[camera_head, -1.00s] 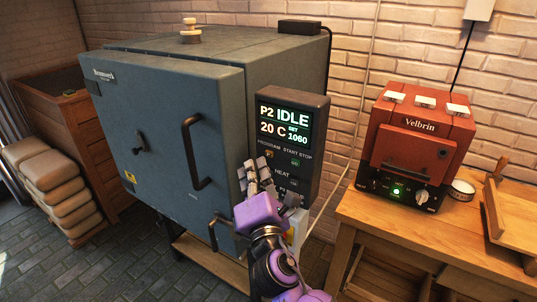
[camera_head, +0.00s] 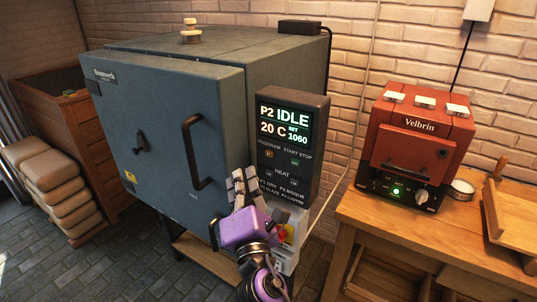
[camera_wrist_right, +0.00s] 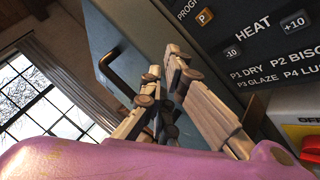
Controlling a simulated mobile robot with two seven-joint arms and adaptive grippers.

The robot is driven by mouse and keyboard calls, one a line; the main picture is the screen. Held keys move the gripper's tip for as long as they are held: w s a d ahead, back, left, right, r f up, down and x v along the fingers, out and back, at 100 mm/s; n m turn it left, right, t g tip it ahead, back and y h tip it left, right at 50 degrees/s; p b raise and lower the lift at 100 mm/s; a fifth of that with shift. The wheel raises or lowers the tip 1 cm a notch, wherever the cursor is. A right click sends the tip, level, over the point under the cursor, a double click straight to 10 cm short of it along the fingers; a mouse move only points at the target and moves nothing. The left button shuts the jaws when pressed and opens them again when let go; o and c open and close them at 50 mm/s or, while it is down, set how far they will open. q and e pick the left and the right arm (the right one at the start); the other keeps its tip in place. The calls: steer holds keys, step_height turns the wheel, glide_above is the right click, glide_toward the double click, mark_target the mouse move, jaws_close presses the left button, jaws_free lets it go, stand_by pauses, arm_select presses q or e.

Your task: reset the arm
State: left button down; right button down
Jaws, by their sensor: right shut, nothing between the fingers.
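My right gripper (camera_head: 239,182) is purple with jointed light fingers. It is shut and empty, in front of the kiln's lower right side, just left of the control panel's lower part. In the right wrist view its fingertips (camera_wrist_right: 168,65) are close together, with the panel (camera_wrist_right: 265,40) to their right and the kiln door handle (camera_wrist_right: 120,70) to their left. The control panel (camera_head: 291,165) reads P2 IDLE, 20 C, SET 1060. My left gripper is not in view.
The large grey kiln (camera_head: 175,130) has its door shut or nearly so. A red Velbrin kiln (camera_head: 416,145) stands on a wooden table (camera_head: 385,225) at right, beside a small round tin (camera_head: 462,190). Stacked sacks (camera_head: 60,190) lie at left. A red switch on yellow (camera_wrist_right: 312,145) is below the panel.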

steer(key=s+d+f+m+g+p, duration=0.1)
steer(key=s+d+f+m+g, duration=0.25)
steer(key=f+m, duration=0.65)
steer(key=s+d+f+m+g, duration=0.2)
steer(key=s+d+f+m, duration=0.4)
steer(key=f, duration=0.5)
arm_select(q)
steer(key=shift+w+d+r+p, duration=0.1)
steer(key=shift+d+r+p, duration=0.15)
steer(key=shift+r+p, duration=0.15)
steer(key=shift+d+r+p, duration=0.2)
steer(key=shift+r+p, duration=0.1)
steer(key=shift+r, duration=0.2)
arm_select(e)
steer(key=s+d+f+m+g, duration=0.2)
steer(key=s+f, duration=0.4)
steer(key=s, duration=0.3)
steer(key=s+d+f+m+g+h, duration=0.1)
steer(key=s+d+f+m, duration=0.3)
steer(key=s, duration=0.5)
steer(key=s+d+f+m+g+h, duration=0.1)
steer(key=s+d+f+m+g, duration=0.2)
steer(key=s+d+f, duration=0.3)
step_height(320, 180, down, 3)
steer(key=s, duration=0.3)
steer(key=shift+d+m, duration=0.2)
steer(key=shift+m, duration=0.1)
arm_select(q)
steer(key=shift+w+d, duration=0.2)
